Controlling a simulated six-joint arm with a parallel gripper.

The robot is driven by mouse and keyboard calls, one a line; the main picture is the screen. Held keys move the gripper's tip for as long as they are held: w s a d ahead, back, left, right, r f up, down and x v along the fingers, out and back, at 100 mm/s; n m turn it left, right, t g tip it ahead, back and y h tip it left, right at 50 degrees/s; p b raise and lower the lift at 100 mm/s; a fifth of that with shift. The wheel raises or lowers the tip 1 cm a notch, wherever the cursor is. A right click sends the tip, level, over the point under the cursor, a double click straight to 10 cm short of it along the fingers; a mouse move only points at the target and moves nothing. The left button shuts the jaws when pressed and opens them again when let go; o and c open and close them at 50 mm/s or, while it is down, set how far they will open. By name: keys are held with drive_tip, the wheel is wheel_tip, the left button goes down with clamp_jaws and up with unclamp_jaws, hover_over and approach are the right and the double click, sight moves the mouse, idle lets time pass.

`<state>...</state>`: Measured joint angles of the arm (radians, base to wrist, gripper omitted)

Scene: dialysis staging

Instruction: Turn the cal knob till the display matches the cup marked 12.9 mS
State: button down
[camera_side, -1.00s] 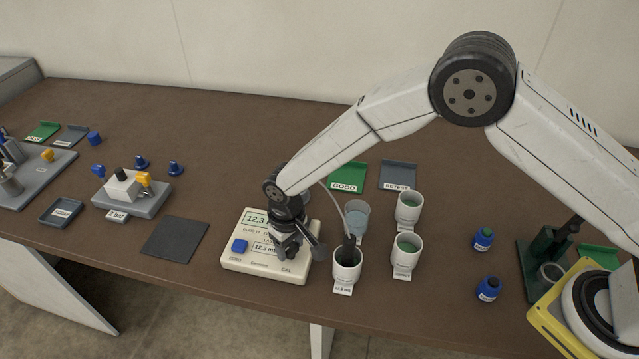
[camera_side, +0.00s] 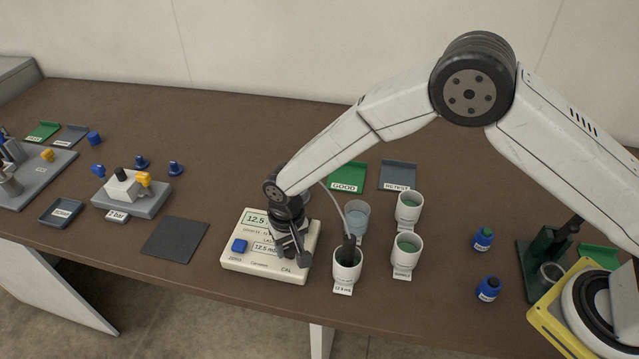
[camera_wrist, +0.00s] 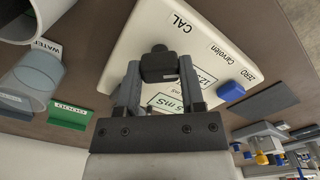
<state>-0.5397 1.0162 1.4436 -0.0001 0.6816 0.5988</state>
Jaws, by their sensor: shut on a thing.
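The cream meter (camera_side: 236,262) lies on the table, with a green-framed display (camera_side: 256,222) that reads 12.5 and a smaller lower label or display (camera_side: 266,247) that seems to read 12.5 mS. My gripper (camera_side: 292,254) points down over its CAL corner. In the wrist view my gripper (camera_wrist: 160,84) is shut on the black cal knob (camera_wrist: 160,65), one finger on each side. The side view hides the knob behind the fingers. The white cup marked 12.9 mS (camera_side: 346,273) stands just right of the meter, with the dark probe (camera_side: 348,248) upright in it.
A blue button (camera_side: 239,246) sits on the meter's ZERO side. A clear water cup (camera_side: 357,218) and two white cups (camera_side: 406,252) (camera_side: 408,208) stand to the right. Green GOOD (camera_side: 347,178) and grey RETEST (camera_side: 398,176) trays lie behind. A dark mat (camera_side: 174,239) lies left.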

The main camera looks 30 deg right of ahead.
sight(290, 246)
drive_tip(key=shift+m, duration=1.1)
drive_tip(key=shift+c, duration=1)
unclamp_jaws()
drive_tip(key=shift+r, duration=0.1)
drive_tip(key=shift+r, duration=3.8)
